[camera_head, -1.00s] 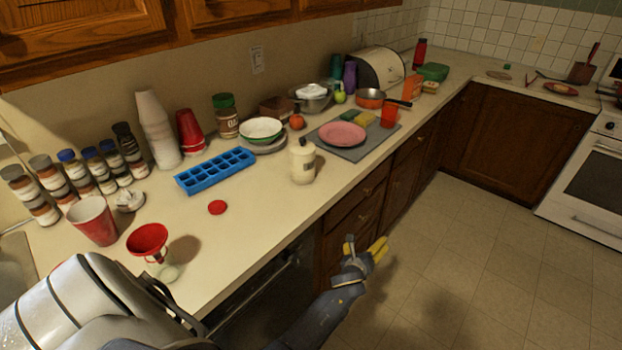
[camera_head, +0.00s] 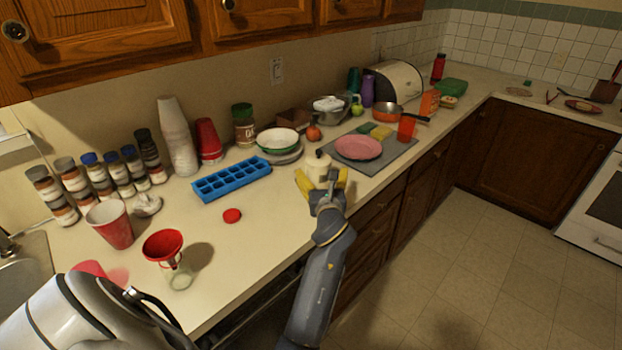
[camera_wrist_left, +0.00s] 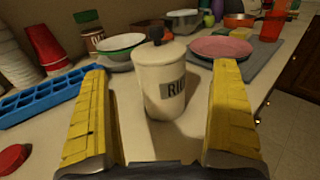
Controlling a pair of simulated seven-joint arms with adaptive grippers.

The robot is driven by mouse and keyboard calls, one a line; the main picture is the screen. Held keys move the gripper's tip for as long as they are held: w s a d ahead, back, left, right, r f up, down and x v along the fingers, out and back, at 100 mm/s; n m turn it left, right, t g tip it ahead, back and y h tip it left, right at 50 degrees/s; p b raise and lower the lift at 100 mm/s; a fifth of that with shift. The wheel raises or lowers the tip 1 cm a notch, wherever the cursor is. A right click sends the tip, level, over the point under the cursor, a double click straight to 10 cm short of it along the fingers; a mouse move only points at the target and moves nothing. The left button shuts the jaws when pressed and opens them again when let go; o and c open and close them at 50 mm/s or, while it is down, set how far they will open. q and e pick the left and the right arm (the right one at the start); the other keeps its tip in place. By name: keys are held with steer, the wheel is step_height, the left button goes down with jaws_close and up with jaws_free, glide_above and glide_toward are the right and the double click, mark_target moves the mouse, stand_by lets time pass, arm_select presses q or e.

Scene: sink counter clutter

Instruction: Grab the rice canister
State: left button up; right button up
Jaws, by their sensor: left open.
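The rice canister (camera_head: 319,167) is cream-coloured with a dark knob on its lid, and stands upright near the counter's front edge. In the left wrist view the canister (camera_wrist_left: 162,80) shows part of a label reading "RI". My left gripper (camera_head: 321,187) is open, with yellow fingers at the near side of the canister. In the left wrist view the open fingers (camera_wrist_left: 155,115) lie to the left and right of the canister, with gaps on both sides. In the head view the gripper hides the canister's lower part. My right gripper is not in view.
A blue ice tray (camera_head: 232,180) lies left of the canister. A pink plate (camera_head: 358,148) on a grey mat is to its right, and a green-rimmed bowl (camera_head: 278,141) stands behind. A red lid (camera_head: 232,215) lies on clear counter to the left.

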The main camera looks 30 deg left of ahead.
mark_target(318, 160)
arm_select(q)
steer(key=shift+x, duration=3.55)
steer(key=shift+c, duration=0.4)
steer(key=shift+s+f, duration=0.1)
steer(key=c, duration=1.6)
steer(key=shift+o, duration=0.2)
